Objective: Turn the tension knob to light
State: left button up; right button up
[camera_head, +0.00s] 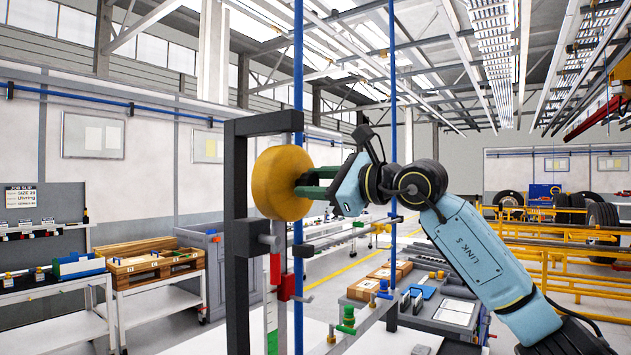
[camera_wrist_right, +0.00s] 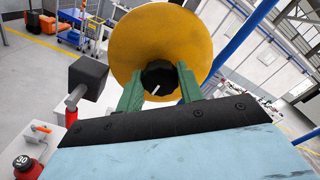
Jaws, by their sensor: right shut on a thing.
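The tension knob (camera_wrist_right: 160,78) is small and black with a white pointer line, set in the middle of a round yellow wheel-like body (camera_head: 280,183). The yellow body hangs on a dark upright frame (camera_head: 237,215). My right gripper (camera_head: 303,184) reaches it from the right. In the right wrist view its two green fingers (camera_wrist_right: 158,88) stand on either side of the knob, shut on it. The white line points to the lower left in that view. No scale marking can be made out. In the head view the fingers partly hide the knob. My left gripper is not in view.
Blue vertical posts (camera_head: 392,150) stand close to my right arm. A green, white and red upright strip (camera_head: 271,310) is below the yellow body. A job slip board (camera_head: 35,200) and a cart with a wooden crate (camera_head: 150,262) are at the left. Yellow rails (camera_head: 570,250) are at the right.

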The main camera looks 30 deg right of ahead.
jog(key=shift+n, duration=0.6)
jog(key=o, duration=1)
jog(key=b+v, duration=0.4)
jog(key=v, duration=0.9)
jog(key=shift+s, duration=0.25)
jog(key=shift+d+f, duration=0.1)
